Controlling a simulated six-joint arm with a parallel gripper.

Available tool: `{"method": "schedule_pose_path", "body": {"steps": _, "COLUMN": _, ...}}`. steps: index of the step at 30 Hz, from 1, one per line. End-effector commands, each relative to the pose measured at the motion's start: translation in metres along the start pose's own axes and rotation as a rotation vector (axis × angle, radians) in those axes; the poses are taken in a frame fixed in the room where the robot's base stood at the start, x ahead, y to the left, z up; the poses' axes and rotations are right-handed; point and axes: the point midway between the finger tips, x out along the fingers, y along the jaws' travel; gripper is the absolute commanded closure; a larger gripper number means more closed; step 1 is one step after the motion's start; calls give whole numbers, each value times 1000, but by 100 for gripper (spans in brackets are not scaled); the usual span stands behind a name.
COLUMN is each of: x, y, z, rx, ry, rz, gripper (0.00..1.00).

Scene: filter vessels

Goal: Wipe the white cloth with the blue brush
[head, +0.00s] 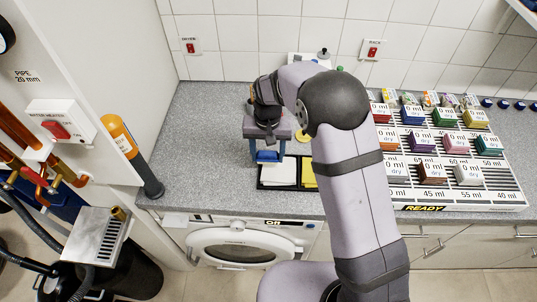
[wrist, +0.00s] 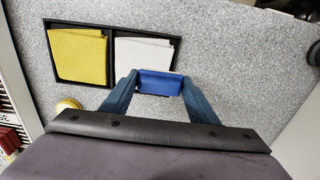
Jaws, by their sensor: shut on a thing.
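My gripper (head: 267,152) points down over the grey worktop and is shut on the blue brush (wrist: 160,83). The brush also shows below my gripper in the head view (head: 266,157). In the wrist view the brush sits between my two blue-grey fingers (wrist: 160,90). The white cloth (wrist: 143,54) lies flat in the right compartment of a black tray (wrist: 110,83). In the head view the white cloth (head: 280,175) is just below the brush. The brush overlaps the tray's edge by the white cloth in the wrist view; I cannot tell whether they touch.
A yellow cloth (wrist: 80,56) fills the tray's other compartment. A round yellow thing (wrist: 68,105) is near the tray. A rack of labelled coloured blocks (head: 450,204) stands right of my arm. An orange cylinder (head: 121,139) stands left. The worktop (head: 205,130) left of my gripper is clear.

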Motion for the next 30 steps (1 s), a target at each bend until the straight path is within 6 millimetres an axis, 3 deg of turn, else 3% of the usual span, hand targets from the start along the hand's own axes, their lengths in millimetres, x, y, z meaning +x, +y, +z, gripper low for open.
{"method": "schedule_pose_path", "body": {"steps": 12, "x": -38, "y": 0, "z": -1, "rx": 0, "ry": 2, "rz": -1, "gripper": 67}}
{"method": "schedule_pose_path", "body": {"steps": 30, "x": -38, "y": 0, "z": -1, "rx": 0, "ry": 2, "rz": -1, "gripper": 67}}
